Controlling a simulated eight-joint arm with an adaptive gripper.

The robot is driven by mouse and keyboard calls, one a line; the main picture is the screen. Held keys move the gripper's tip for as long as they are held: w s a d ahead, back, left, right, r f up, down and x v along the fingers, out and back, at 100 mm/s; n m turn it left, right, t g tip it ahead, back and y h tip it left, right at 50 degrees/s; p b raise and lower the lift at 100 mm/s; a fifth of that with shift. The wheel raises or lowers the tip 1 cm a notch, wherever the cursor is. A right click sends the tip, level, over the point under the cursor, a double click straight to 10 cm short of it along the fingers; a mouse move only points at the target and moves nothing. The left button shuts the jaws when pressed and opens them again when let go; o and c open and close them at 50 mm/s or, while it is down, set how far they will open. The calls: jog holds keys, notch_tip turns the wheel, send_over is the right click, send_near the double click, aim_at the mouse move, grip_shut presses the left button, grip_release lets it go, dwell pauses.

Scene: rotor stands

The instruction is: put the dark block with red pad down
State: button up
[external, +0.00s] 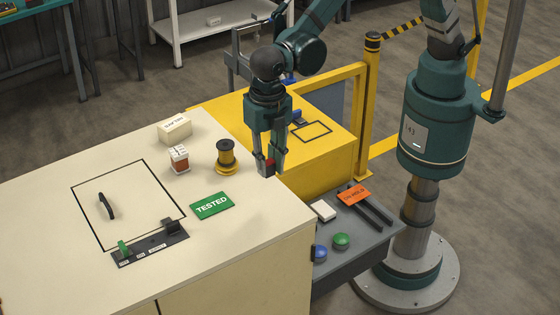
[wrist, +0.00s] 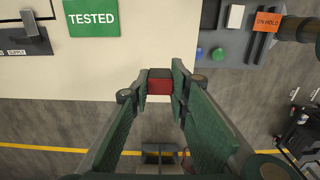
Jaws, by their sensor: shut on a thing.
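The dark block with the red pad (external: 270,167) is between the fingertips of my gripper (external: 272,165), which is shut on it and points down. In the wrist view the block (wrist: 160,83) shows its red face and dark top between the two green fingers (wrist: 159,88). It hangs over the edge strip of the cream bench top (external: 255,215), near the yellow cabinet. Its height above the surface is hard to tell. The green TESTED plate (external: 212,205) lies flat on the bench, left of and nearer the camera than the block.
The bench holds a yellow spool (external: 227,157), a small red-and-white block (external: 179,159), a cream box (external: 175,129) and a switch panel (external: 150,244). Beside it a grey tray (external: 350,248) carries an orange ON HOLD plate (external: 354,195), a white block and buttons. Bench around the TESTED plate is clear.

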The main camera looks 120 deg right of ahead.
jog(key=shift+f, duration=3.1)
jog(key=shift+f+p, duration=0.3)
jog(key=shift+f, duration=1.6)
jog(key=shift+f, duration=0.15)
jog(key=o, duration=0.9)
jog(key=shift+r, duration=0.2)
jog(key=shift+r, duration=6)
